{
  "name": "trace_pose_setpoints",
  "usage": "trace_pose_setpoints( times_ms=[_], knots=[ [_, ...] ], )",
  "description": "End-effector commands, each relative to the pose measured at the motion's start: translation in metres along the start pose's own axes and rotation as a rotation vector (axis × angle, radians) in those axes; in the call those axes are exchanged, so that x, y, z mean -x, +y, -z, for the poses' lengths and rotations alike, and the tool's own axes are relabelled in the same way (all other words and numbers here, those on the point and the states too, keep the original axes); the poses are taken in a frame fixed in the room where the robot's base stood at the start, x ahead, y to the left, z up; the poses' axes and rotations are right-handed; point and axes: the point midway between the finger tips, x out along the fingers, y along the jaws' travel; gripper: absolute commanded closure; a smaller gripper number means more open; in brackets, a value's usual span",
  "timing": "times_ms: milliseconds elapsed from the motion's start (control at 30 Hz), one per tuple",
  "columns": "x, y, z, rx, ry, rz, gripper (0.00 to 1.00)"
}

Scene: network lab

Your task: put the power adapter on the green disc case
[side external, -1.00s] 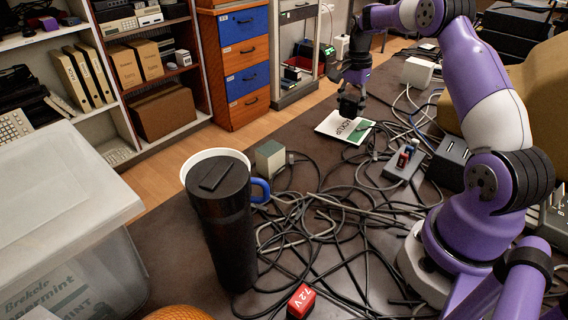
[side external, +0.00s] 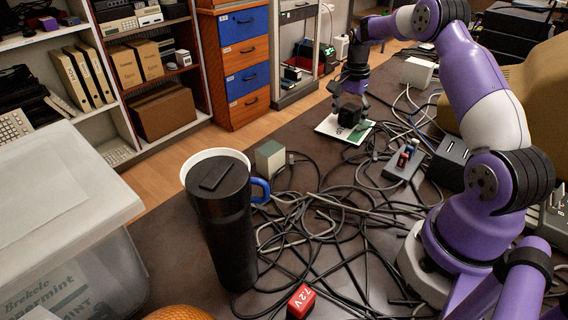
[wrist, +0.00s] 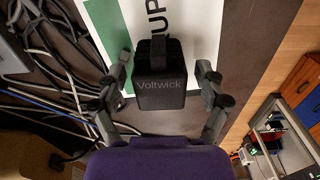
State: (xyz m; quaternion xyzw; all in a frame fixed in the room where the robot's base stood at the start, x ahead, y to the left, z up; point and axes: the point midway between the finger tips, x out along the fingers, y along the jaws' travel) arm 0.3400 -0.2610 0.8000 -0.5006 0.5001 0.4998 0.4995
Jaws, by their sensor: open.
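The power adapter (side external: 350,116) is a black block. It appears to rest on the green disc case (side external: 330,127), a flat white case with a green strip. In the wrist view the adapter (wrist: 160,92) carries the word "Voltwick" and covers part of the case (wrist: 205,25) and its lettering. My gripper (side external: 351,98) is right over the case. In the wrist view my gripper (wrist: 163,72) is open, with one finger on each side of the adapter and visible gaps between. The adapter's underside is hidden.
Tangled black cables (side external: 320,215) cover the middle of the table. A power strip (side external: 404,160) and a grey box (side external: 450,160) lie right of the case. A pale cube (side external: 270,158), a mug with a blue handle (side external: 260,190) and a black tumbler (side external: 225,225) stand nearer the camera.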

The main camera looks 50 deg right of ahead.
Motion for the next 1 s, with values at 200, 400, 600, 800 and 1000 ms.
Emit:
trace_pose_setpoints(
  times_ms=[200,400,600,800,1000],
  knots=[
    [0.025,-0.001,0.001,0.000,0.004,0.005,0.18],
    [0.073,-0.001,0.001,0.000,0.004,0.005,0.18],
    [0.109,-0.001,0.001,0.000,0.003,0.003,0.18],
    [0.131,-0.002,-0.009,0.043,0.010,0.013,0.18],
    [0.174,0.001,-0.079,0.377,0.078,0.095,0.18]
  ],
)
